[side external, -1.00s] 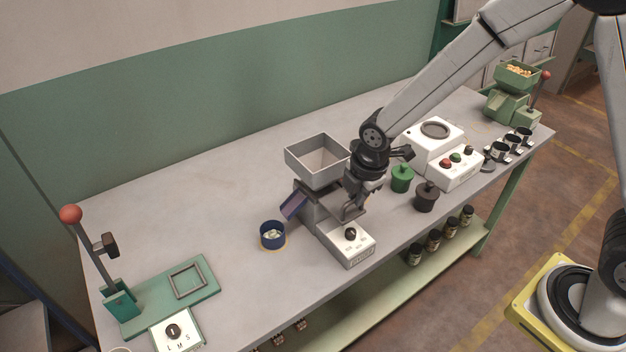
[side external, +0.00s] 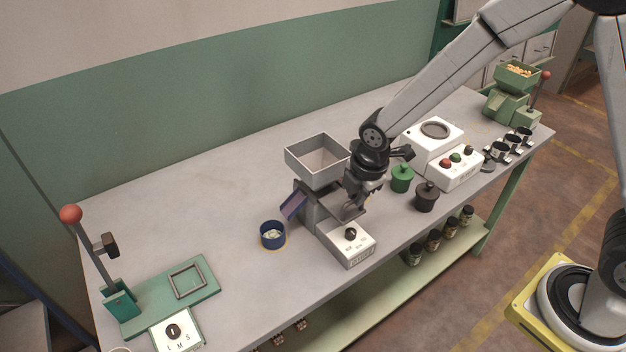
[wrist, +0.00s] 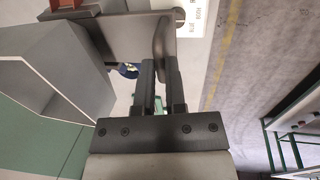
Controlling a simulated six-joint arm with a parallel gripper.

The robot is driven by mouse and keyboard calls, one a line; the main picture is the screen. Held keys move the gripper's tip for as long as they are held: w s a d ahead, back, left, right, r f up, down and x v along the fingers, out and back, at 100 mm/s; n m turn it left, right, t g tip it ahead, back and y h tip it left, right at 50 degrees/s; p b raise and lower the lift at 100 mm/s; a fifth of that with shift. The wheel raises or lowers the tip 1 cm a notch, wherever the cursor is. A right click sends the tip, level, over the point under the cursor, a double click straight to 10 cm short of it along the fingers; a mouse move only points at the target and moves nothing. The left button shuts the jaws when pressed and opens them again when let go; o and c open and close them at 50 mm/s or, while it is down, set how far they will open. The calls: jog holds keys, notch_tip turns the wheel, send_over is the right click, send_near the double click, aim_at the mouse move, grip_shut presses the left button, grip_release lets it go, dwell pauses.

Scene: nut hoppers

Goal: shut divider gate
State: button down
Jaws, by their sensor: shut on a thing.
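The grey divider machine (side external: 322,222) stands mid-bench with a square open hopper (side external: 318,160) on top, a purple chute (side external: 293,204) at its left and a white dial panel (side external: 351,236) in front. My gripper (side external: 358,203) is low at the machine's right side, beside and below the hopper. The held edge is mostly hidden between the fingers, and I cannot tell how far the gate stands open.
A blue cup (side external: 272,236) with pale contents stands left of the machine. A green lidded pot (side external: 402,179), a dark pot (side external: 426,198) and a white button unit (side external: 441,152) are close on the right. A green lever press (side external: 168,293) is far left.

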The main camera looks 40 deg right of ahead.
aim_at(340, 201)
jog(key=shift+w, duration=0.15)
jog(key=shift+w+r, duration=0.1)
jog(key=shift+w, duration=2.25)
jog(key=c, duration=0.7)
grip_release()
jog(key=shift+w, duration=0.1)
